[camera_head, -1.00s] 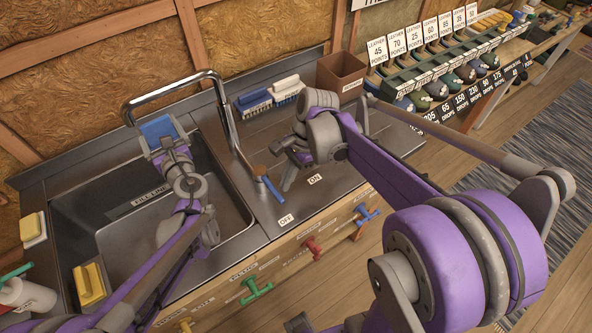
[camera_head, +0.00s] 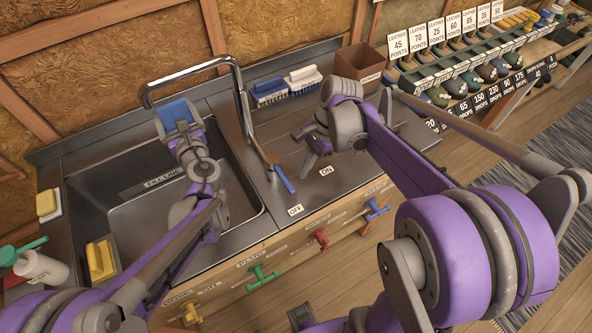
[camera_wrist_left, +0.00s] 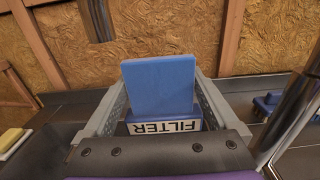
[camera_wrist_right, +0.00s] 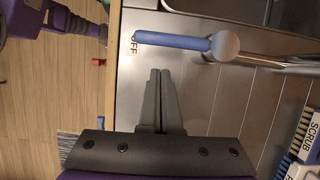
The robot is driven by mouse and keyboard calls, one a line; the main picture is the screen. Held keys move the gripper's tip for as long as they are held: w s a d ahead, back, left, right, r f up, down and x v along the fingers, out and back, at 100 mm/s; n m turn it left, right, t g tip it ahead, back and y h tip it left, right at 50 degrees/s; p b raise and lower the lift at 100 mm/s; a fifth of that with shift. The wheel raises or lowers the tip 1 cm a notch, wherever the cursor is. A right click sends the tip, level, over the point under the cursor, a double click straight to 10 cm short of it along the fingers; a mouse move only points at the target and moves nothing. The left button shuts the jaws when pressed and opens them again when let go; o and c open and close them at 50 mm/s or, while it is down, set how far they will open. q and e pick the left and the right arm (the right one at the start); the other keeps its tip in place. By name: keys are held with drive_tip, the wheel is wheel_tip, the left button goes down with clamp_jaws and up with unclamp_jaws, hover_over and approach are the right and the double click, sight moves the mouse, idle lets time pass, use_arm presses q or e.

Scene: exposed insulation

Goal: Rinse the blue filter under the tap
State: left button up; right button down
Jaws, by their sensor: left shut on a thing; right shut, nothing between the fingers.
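The blue filter (camera_head: 176,114) is a flat block above the sink (camera_head: 130,214), near the mouth of the tap (camera_head: 236,92). It carries a FILTER label in the left wrist view (camera_wrist_left: 162,88). My left gripper (camera_head: 178,132) is shut on the filter and holds it up. The tap's blue-tipped lever (camera_head: 284,179) lies between the OFF and ON labels, its tip toward OFF. My right gripper (camera_wrist_right: 160,78) is shut and empty over the counter, to the right of the lever and a little apart from it. I cannot see any water at the spout.
Two brushes (camera_head: 270,91) and a brown bin (camera_head: 360,70) stand at the back of the counter. Coloured handles (camera_head: 263,278) stick out from the counter's front.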

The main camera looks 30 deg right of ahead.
drive_tip(key=d+v, duration=0.1)
drive_tip(key=v, duration=0.9)
use_arm(q)
drive_tip(key=shift+d, duration=0.1)
use_arm(e)
drive_tip(key=shift+s+d, duration=0.1)
drive_tip(key=shift+d, duration=0.05)
